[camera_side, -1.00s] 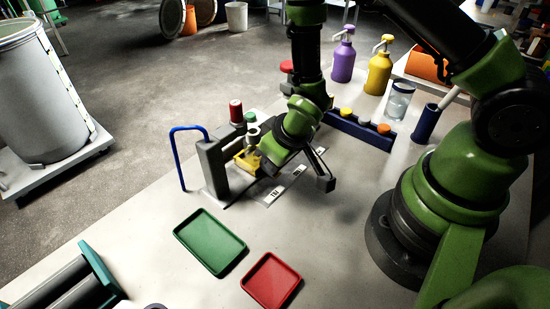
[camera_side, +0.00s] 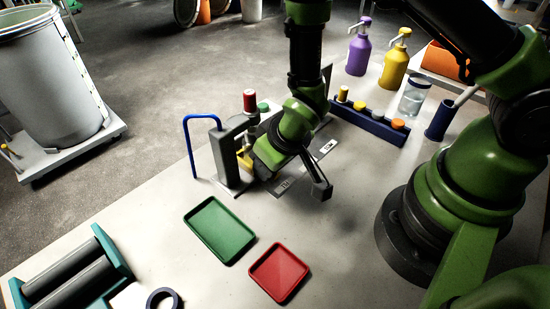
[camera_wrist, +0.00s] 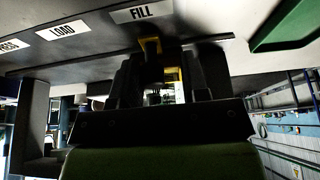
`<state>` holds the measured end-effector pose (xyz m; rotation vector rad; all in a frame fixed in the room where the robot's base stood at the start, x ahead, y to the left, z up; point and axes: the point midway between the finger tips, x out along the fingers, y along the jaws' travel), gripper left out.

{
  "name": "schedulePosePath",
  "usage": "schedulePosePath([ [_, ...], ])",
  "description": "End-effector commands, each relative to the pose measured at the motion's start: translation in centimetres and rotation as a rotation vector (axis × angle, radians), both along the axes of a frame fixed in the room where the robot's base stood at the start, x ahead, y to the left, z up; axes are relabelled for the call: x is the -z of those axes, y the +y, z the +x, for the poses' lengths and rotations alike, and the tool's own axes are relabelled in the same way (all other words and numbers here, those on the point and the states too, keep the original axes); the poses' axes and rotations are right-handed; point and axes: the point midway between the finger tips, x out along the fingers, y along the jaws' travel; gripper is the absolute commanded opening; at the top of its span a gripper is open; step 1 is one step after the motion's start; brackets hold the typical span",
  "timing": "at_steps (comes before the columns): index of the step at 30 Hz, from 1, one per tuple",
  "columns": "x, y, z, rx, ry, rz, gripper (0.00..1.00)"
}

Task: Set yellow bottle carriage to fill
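The yellow bottle carriage (camera_side: 243,160) is at the foot of the grey disperser column (camera_side: 222,162), mostly hidden behind my gripper in the side view. In the wrist view, yellow parts of the carriage (camera_wrist: 151,45) show right below the white FILL label (camera_wrist: 143,13), between my dark fingers.
A green tray (camera_side: 220,230) and a red tray (camera_side: 279,273) lie in front. A blue hooked tube (camera_side: 187,145) stands left of the column. A blue rack (camera_side: 368,124) with coloured caps, purple (camera_side: 358,55) and yellow (camera_side: 394,68) pump bottles stand behind right.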

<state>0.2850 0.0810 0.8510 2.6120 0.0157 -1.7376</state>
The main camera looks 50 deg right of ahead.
Motion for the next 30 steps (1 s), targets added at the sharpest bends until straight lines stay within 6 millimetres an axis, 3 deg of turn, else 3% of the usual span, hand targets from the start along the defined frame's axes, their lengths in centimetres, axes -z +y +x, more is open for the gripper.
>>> schedulePosePath([
  [13, -0.9, -0.2, -0.4, 0.007, 0.001, -0.001, 0.48],
  [24, -6.4, -0.1, -2.6, 0.005, -0.003, 0.001, 0.48],
  [30, -8.5, -0.1, -3.5, 0.007, -0.001, -0.001, 0.48],
])
